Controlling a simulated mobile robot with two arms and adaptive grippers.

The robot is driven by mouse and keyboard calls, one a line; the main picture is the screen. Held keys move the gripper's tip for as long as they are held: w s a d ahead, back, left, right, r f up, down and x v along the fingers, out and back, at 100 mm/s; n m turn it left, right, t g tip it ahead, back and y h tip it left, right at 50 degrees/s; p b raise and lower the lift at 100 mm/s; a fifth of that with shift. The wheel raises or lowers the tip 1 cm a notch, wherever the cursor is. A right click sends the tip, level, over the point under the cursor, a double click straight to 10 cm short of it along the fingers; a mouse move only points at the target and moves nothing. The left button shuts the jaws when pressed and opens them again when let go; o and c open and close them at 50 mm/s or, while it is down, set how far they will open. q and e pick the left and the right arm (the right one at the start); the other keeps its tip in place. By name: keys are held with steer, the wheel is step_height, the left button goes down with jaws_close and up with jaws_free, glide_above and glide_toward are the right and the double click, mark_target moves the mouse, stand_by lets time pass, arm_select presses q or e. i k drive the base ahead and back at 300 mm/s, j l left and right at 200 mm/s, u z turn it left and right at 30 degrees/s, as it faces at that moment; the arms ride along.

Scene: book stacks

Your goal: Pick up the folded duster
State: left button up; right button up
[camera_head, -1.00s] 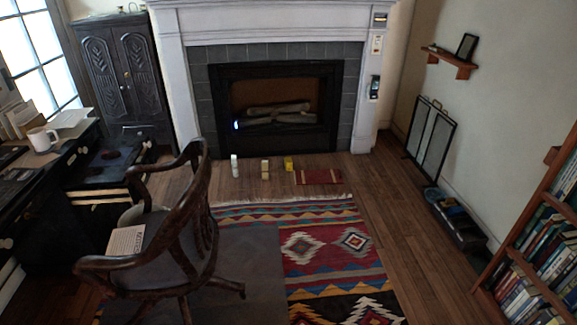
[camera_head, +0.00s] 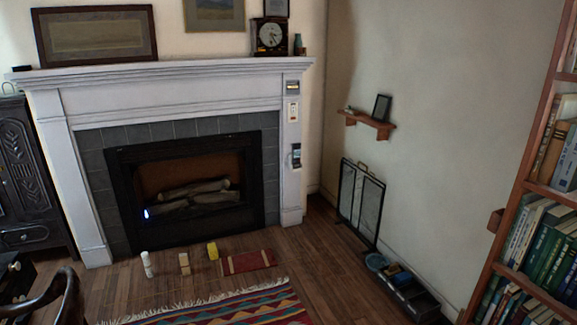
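A small yellow item (camera_head: 212,250), possibly the folded duster, is on the wooden floor in front of the fireplace; it is too small to be sure. To its left are a light-brown upright item (camera_head: 184,263) and a white bottle (camera_head: 147,264). To its right a dark red piece (camera_head: 248,262) with pale end bands lies flat on the floor, close to the yellow item. Neither of my grippers is in view.
The fireplace (camera_head: 190,185) stands behind the items. A fringed patterned rug (camera_head: 230,308) lies in front. A dark chair (camera_head: 55,300) is at lower left. A folding screen (camera_head: 360,205), a dark tray (camera_head: 408,292) and a bookcase (camera_head: 505,235) line the right. Floor between is clear.

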mark_target(212, 250)
steer(key=i+u, duration=0.15)
steer(key=i, duration=0.4)
steer(key=i+l+u, duration=0.15)
steer(key=i, duration=0.45)
steer(key=i+u, duration=0.15)
steer(key=i, duration=0.4)
steer(key=i+l+u, duration=0.15)
steer(key=i, duration=0.4)
steer(key=l, duration=0.1)
